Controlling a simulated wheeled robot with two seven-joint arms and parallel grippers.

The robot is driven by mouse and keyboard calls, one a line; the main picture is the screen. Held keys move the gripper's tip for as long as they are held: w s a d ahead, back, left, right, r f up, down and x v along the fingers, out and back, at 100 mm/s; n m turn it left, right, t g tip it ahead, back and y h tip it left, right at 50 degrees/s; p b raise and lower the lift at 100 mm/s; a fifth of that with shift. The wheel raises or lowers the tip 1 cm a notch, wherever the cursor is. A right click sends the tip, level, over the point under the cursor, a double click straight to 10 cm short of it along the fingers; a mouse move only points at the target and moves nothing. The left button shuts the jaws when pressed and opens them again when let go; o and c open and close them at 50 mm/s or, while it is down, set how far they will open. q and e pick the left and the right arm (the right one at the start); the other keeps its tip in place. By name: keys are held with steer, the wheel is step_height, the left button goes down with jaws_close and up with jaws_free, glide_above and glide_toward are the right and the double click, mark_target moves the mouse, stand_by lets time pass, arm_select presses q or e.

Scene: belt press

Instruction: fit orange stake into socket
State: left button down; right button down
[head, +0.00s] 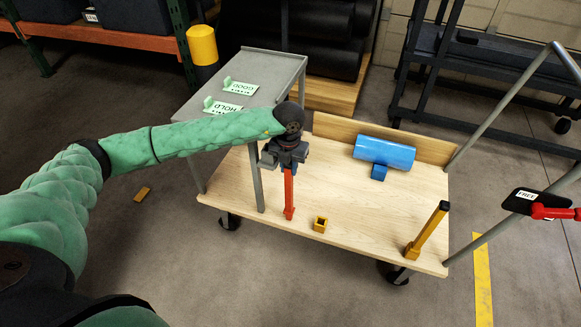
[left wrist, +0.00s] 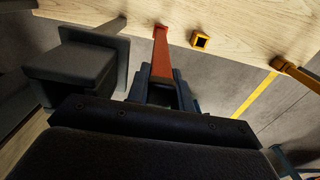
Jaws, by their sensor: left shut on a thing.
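My left gripper (head: 287,160) is shut on the orange stake (head: 289,195), which hangs upright below it over the wooden cart deck. The stake (left wrist: 162,58) also shows between the fingers in the left wrist view. I cannot tell whether its lower end touches the deck. A small square yellow socket (head: 320,224) with a dark opening stands on the deck, a little right of the stake's lower end and apart from it. The socket (left wrist: 200,40) shows empty in the left wrist view. My right gripper is not in view.
A dark-topped yellow post (head: 430,228) stands at the deck's right end. A blue cylinder (head: 385,152) lies near the back board (head: 340,130). A grey table (head: 265,75) with signs stands behind left. A grey cart rail (head: 510,95) rises at right. The deck's middle is clear.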

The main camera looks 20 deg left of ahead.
arm_select(q)
steer(key=shift+a, duration=0.4)
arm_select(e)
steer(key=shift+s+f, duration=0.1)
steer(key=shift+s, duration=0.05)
arm_select(q)
steer(key=c, duration=1.1)
jaws_free()
steer(key=shift+c, duration=0.2)
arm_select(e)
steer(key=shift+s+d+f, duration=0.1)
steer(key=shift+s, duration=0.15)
arm_select(q)
steer(key=shift+a, duration=0.1)
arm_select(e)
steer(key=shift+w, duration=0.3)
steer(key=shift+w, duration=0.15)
arm_select(q)
steer(key=shift+w+r, duration=0.1)
steer(key=shift+r, duration=0.15)
steer(key=shift+c, duration=0.3)
steer(key=shift+o, duration=0.3)
step_height(320, 180, up, 6)
steer(key=shift+r, duration=0.7)
steer(key=shift+d, duration=0.2)
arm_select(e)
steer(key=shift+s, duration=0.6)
